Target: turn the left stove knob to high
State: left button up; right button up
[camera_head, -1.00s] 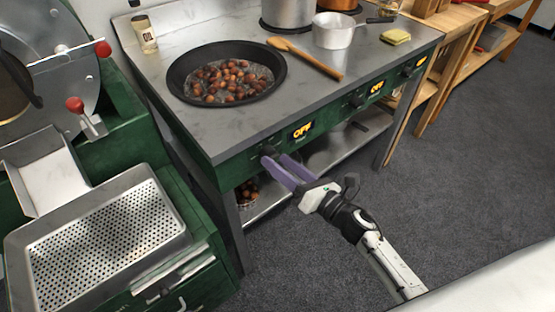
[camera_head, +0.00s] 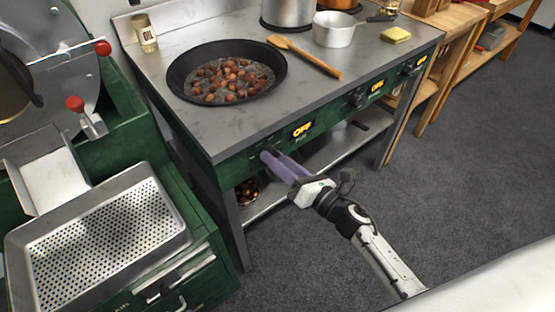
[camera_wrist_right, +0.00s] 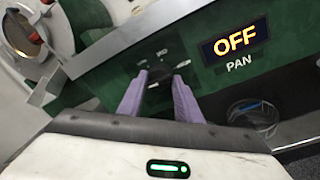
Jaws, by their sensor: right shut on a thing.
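The left stove knob (camera_wrist_right: 158,74) is a dark knob on the green front panel of the stove. In the right wrist view it sits between the purple fingers of my right gripper (camera_wrist_right: 158,92). In the head view my right gripper (camera_head: 273,160) reaches the panel from below right, its fingers shut on the knob and mostly hiding it. The display beside the knob (camera_head: 302,130) reads OFF, and the same display in the right wrist view (camera_wrist_right: 235,40) has PAN written below it. My left gripper is in neither view.
A black pan of chestnuts (camera_head: 180,85) stands on the stove top (camera_head: 225,125). A wooden spoon (camera_head: 318,64), a small pot (camera_head: 334,34) and a yellow sponge (camera_head: 396,34) lie to its right. A green machine with a perforated tray (camera_head: 180,215) stands at left. Floor at right is clear.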

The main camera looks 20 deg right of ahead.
jog(key=shift+s+a+n+t+h+p, duration=0.15)
jog(key=shift+n+h+p, duration=0.5)
jog(key=shift+n, duration=5.1)
jog(key=shift+w+n+t+h+p, duration=0.2)
jog(key=shift+n+p, duration=0.8)
jog(key=shift+n, duration=4.8)
jog(key=shift+s+a+n+t+h+p, duration=0.15)
jog(key=shift+n+h+p, duration=0.6)
jog(key=shift+n, duration=5)
jog(key=o, duration=1)
jog(key=shift+d, duration=0.1)
jog(key=shift+o, duration=0.2)
